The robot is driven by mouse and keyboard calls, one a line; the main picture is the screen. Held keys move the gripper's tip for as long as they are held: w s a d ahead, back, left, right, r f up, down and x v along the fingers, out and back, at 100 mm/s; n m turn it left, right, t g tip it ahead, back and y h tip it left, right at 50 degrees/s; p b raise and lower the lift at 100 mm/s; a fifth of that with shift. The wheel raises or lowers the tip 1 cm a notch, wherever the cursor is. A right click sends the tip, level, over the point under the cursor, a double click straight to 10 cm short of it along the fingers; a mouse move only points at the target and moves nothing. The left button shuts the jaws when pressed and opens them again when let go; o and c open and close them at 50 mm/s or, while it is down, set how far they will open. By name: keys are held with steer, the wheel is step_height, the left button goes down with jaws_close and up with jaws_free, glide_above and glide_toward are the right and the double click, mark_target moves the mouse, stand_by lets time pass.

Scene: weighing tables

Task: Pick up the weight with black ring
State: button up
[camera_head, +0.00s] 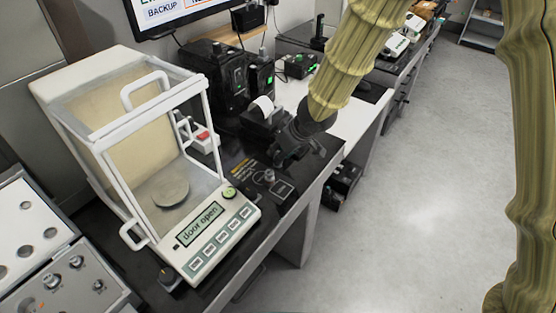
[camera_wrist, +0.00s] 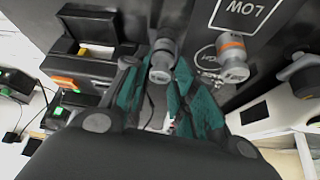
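My gripper (camera_wrist: 162,68) has dark fingers with teal pads, one on each side of a small silver weight (camera_wrist: 161,62) in the wrist view. A dark band shows on this weight, but I cannot tell for sure that it is the black ring. The pads are close to its sides; whether they touch it is unclear. A second silver weight with an orange ring (camera_wrist: 232,58) stands to the right, outside the fingers. In the head view my gripper (camera_head: 299,142) is low over the black tabletop and hides the weight between its fingers. One small weight (camera_head: 269,176) shows in front of it.
A balance (camera_head: 218,238) with a glass case and a display reading "door open" stands at the left, its round pan (camera_head: 171,190) empty. A printer-like black device (camera_head: 265,117) is just behind my gripper.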

steer(key=shift+x, duration=1.2)
steer(key=shift+c, duration=0.2)
jaws_close()
steer(key=shift+r, duration=0.15)
